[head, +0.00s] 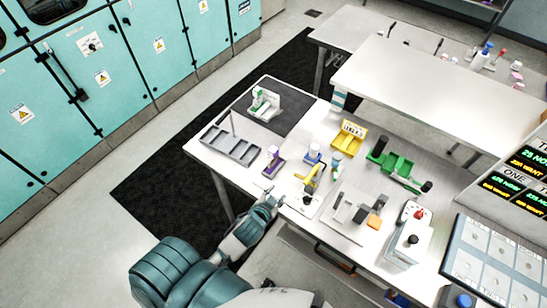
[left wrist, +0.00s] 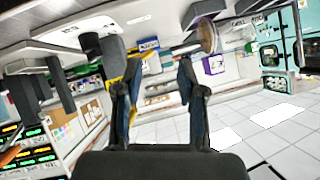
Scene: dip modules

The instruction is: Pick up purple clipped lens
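The purple clipped lens (head: 273,161) stands on the white table in the head view, near its front-left edge, in front of the grey tray. My left gripper (head: 271,194) is at the table's front edge, a little short of the lens and apart from it. In the left wrist view, which looks upside down, its two fingers (left wrist: 157,78) are spread with nothing gripped between them. A round brownish disc (left wrist: 207,35) shows beside one finger there; I cannot tell for sure that it is the lens. My right gripper is not in view.
The grey compartment tray (head: 231,146) lies behind the lens. A yellow-armed stand (head: 312,178) and blue-topped pieces are close on its right. A yellow holder (head: 348,137), green tray (head: 396,163), grey fixture (head: 348,213) and white control box (head: 408,240) stand farther right.

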